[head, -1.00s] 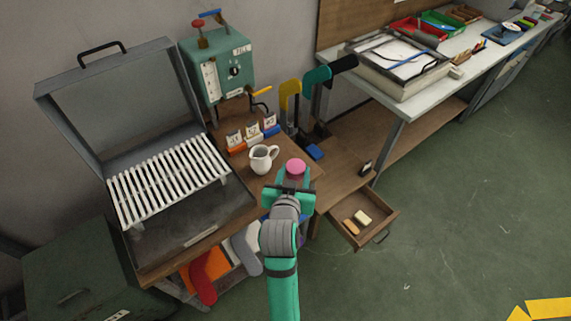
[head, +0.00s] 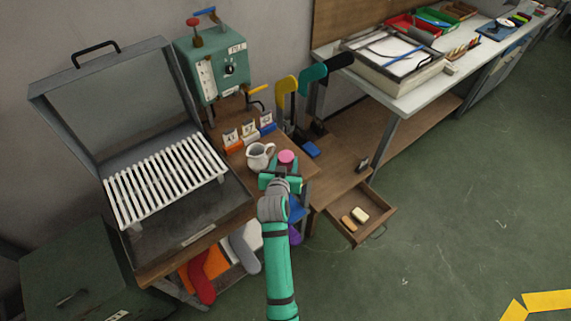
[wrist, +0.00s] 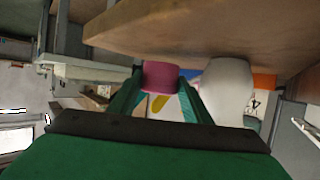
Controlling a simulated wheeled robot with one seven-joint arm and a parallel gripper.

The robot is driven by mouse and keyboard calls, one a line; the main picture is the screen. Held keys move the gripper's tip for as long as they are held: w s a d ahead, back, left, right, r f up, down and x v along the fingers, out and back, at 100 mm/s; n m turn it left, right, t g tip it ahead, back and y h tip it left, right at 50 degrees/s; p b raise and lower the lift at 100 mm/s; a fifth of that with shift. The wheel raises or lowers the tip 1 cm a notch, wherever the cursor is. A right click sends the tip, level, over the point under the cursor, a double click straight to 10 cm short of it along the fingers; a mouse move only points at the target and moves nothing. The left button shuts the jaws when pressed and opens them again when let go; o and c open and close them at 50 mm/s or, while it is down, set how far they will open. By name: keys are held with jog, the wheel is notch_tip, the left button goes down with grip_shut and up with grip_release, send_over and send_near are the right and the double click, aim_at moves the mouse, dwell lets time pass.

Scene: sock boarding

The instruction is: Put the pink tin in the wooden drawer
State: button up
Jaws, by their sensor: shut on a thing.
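The pink tin (head: 286,157) is at the tip of my gripper (head: 283,172), over the front right of the wooden table by the white jug. In the wrist view the pink tin (wrist: 160,75) sits between the two green fingers of my gripper (wrist: 158,95), which are shut on it. I cannot tell whether the tin touches the table. The wooden drawer (head: 346,236) stands pulled open below and to the right of my gripper, with a tan block and a cream block inside.
The white jug (head: 259,156) stands just left of the tin, close to my gripper; it also shows in the wrist view (wrist: 228,88). Small label stands (head: 248,133) line the table behind it. Socks (head: 204,275) hang below the table edge. The floor right of the drawer is clear.

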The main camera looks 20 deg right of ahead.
jog(key=shift+s+d+f, duration=0.15)
jog(key=shift+d+f, duration=0.25)
jog(key=shift+f, duration=0.3)
jog(key=shift+a, duration=0.5)
jog(key=o, duration=1.1)
jog(key=shift+f, duration=0.15)
jog(key=shift+d, duration=0.15)
